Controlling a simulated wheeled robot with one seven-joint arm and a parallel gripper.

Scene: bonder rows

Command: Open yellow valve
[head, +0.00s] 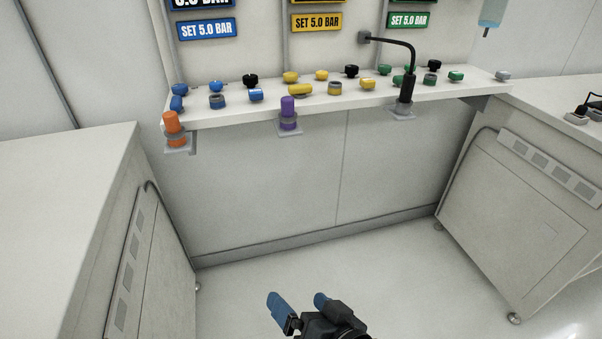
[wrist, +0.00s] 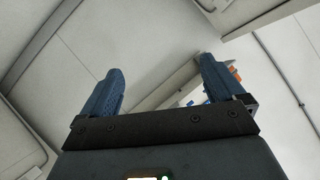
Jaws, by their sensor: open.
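Several yellow fittings sit in the middle of the white shelf in the head view. One is a wider, bar-like yellow handle (head: 300,90) at the shelf's front, lying roughly crosswise; I take it as the yellow valve. Round yellow knobs (head: 321,75) are behind it, and another yellow knob (head: 367,84) and a yellow-grey one (head: 335,89) are to its right. My gripper (head: 298,299) is low at the bottom of the head view, well below and apart from the shelf. Its blue fingers are open and empty in the wrist view (wrist: 160,70), where no yellow fitting can be made out.
A purple-topped plug (head: 288,112), an orange plug (head: 172,126) and a black cabled plug (head: 406,92) stand along the shelf's front edge (head: 240,119). Grey-white cabinets (head: 70,190) flank both sides. The floor between them is clear.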

